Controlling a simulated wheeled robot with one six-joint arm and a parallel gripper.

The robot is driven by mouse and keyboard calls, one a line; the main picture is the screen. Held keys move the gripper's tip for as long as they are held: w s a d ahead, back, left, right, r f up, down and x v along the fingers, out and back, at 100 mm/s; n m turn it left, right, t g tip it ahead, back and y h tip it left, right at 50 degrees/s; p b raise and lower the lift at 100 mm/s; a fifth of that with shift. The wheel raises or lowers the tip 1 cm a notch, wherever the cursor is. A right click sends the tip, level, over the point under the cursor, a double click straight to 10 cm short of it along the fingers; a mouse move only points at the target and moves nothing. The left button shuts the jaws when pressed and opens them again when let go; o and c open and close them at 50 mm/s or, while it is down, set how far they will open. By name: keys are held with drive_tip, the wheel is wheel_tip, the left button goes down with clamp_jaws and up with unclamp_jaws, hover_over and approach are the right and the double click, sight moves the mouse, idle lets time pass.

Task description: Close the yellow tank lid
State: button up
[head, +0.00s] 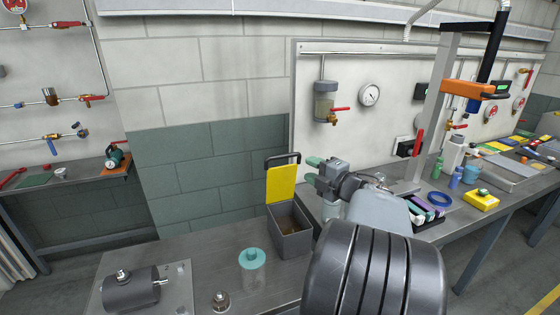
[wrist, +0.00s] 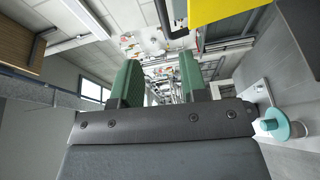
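The grey tank (head: 296,244) stands open on the metal bench, and its inside shows from above. Its yellow lid (head: 281,184) stands upright at the tank's back edge, with a black handle (head: 283,157) on top. In the wrist view the yellow lid (wrist: 218,10) shows at the top right, with the handle (wrist: 164,16) beside it. My gripper (head: 312,169) is just right of the lid in the head view, its green fingers pointing left. In the wrist view the fingers (wrist: 158,80) are apart with nothing held between them. I see no contact with the lid.
A teal flanged piece (head: 251,259) stands left of the tank, also seen in the wrist view (wrist: 278,125). A dark pump (head: 132,287) and a small metal fitting (head: 220,300) are on the bench's front left. A wall panel with gauge (head: 369,94) rises behind.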

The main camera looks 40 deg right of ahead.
sight(282, 158)
drive_tip(key=shift+n+y, duration=0.4)
drive_tip(key=shift+n, duration=0.1)
drive_tip(key=w+p, duration=0.1)
drive_tip(key=w, duration=0.3)
drive_tip(key=w+a, duration=0.1)
drive_tip(key=w, duration=0.3)
drive_tip(key=w+a+f+p, duration=0.1)
drive_tip(key=w, duration=0.3)
drive_tip(key=shift+w+p, duration=0.35)
drive_tip(key=shift+w, duration=0.05)
clamp_jaws()
